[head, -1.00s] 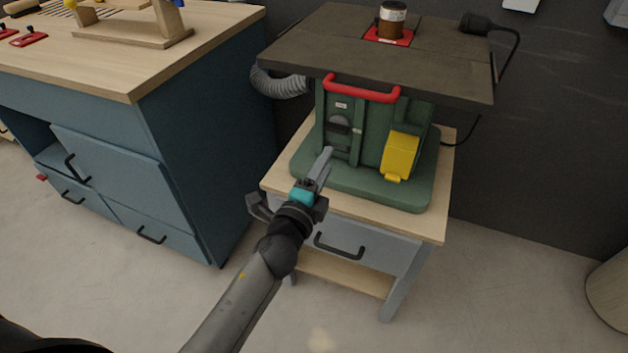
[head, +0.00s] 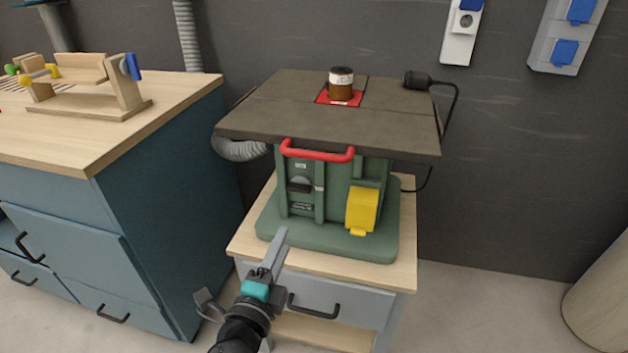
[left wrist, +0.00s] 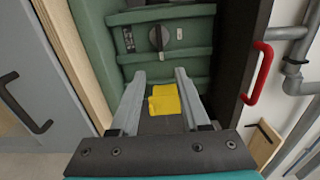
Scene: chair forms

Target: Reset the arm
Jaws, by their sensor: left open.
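My left gripper (head: 270,258) is in the lower middle of the head view, in front of the green machine (head: 298,210). In the left wrist view its two fingers (left wrist: 160,100) stand apart with nothing between them. Beyond them are the machine's green front (left wrist: 195,50), its black knob and a yellow part (left wrist: 166,98). Whether the fingertips touch the machine is hard to tell. My right gripper is not in view.
A blue workbench (head: 150,225) is at the left. Floor shows at the right.

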